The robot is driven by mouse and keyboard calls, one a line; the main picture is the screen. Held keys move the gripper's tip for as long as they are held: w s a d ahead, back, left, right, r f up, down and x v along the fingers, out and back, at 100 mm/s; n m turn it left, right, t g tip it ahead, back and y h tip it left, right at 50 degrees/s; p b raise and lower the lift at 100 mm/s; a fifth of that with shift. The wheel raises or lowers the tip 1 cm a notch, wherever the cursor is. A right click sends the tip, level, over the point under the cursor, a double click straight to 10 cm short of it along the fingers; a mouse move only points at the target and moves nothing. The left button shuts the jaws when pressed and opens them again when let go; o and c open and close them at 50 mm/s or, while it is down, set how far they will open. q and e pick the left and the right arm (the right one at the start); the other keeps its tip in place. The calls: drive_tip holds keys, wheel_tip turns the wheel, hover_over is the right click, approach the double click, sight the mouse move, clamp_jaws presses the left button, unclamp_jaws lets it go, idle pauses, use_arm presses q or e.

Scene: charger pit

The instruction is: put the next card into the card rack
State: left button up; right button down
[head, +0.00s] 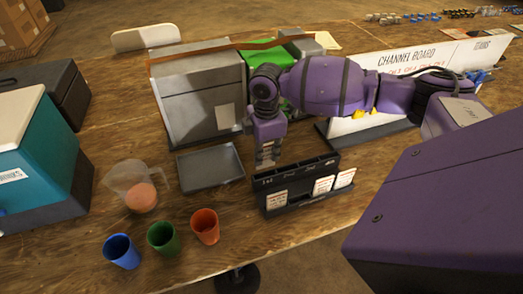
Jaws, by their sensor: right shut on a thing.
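The black card rack (300,176) stands on the wooden table, with place labels along its top. One white card with orange-red print (277,200) stands at its left end. Two more cards, one (323,186) right of the middle and one (345,178) at the right end, stand at its front. My right gripper (267,160) points down just behind and above the rack's left end. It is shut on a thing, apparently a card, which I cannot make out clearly. My left gripper is not in view.
A grey tray (210,167) lies left of the rack. Blue (122,252), green (163,238) and orange (205,226) cups and a clear jug (137,187) stand at front left. A grey box (203,95) and the channel board (345,126) stand behind.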

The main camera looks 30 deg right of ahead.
sight(265, 167)
drive_tip(key=shift+a+f+b, duration=0.1)
drive_tip(key=shift+f+b, duration=0.6)
drive_tip(key=shift+f, duration=1.3)
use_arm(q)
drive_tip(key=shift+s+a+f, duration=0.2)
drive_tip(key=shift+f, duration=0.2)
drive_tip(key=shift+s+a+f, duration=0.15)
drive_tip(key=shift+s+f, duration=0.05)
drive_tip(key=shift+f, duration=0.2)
use_arm(e)
drive_tip(key=shift+f, duration=0.8)
drive_tip(key=c, duration=1.8)
unclamp_jaws()
drive_tip(key=shift+c, duration=0.2)
wheel_tip(265, 167, up, 12)
drive_tip(key=shift+r, duration=0.1)
